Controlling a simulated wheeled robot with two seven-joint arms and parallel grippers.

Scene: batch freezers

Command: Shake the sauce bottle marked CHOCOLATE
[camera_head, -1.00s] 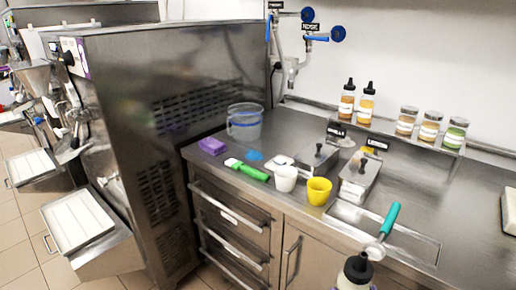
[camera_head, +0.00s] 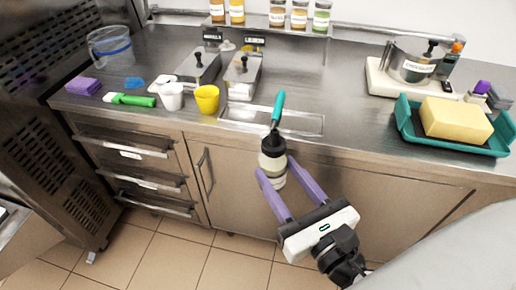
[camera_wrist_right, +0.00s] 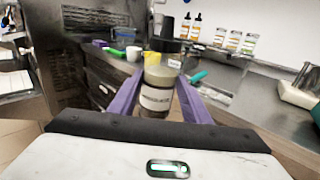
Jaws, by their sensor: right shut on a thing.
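A sauce bottle (camera_head: 272,162) with a black cap stands roughly upright between the purple fingers of my right gripper (camera_head: 276,170), in front of the counter edge. My left gripper is not in view.
A teal-handled scoop (camera_head: 278,108) lies by the counter's sunken tray (camera_head: 305,122), just behind the bottle. A yellow cup (camera_head: 207,99) and a white cup (camera_head: 171,97) stand left. A teal tray (camera_head: 408,122) with a yellow block (camera_head: 455,120) is right. Floor in front is clear.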

